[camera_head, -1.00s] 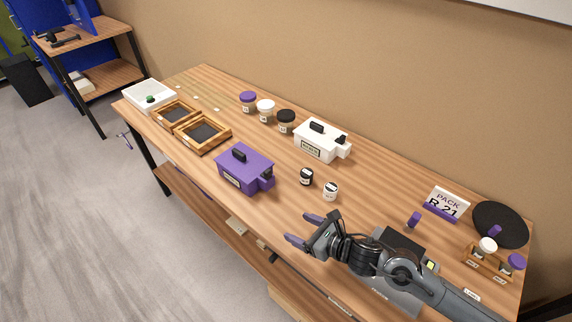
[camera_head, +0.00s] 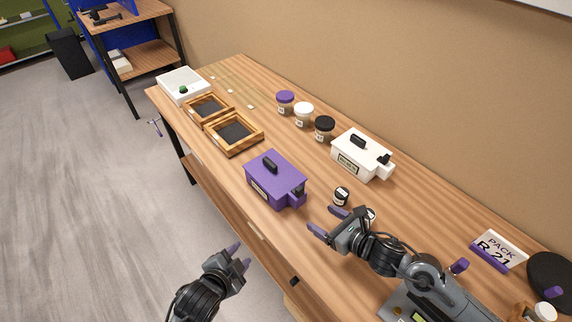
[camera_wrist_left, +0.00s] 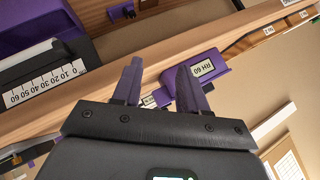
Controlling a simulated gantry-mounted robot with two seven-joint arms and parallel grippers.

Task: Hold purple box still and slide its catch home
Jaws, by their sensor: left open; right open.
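The purple box (camera_head: 280,185) sits upright on the wooden table, with a black handle on its lid. Its catch (camera_head: 297,196) is at the right end, with a small dark part on top. My right gripper (camera_head: 328,221) is open and empty, to the right of the box and apart from it. My left gripper (camera_head: 240,256) is open and empty in front of the table's front edge, below the box in the picture. Its open fingers also show in the left wrist view (camera_wrist_left: 160,85), with a purple labelled piece (camera_wrist_left: 205,68) behind them; I cannot tell if that is the box.
A white box (camera_head: 362,158) with a similar handle stands behind. Two small jars, one a black-lidded jar (camera_head: 341,196), stand near my right gripper. Several lidded jars, wooden frames (camera_head: 256,146) and a white tray (camera_head: 170,84) lie further left. A PACK sign (camera_head: 497,250) stands right.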

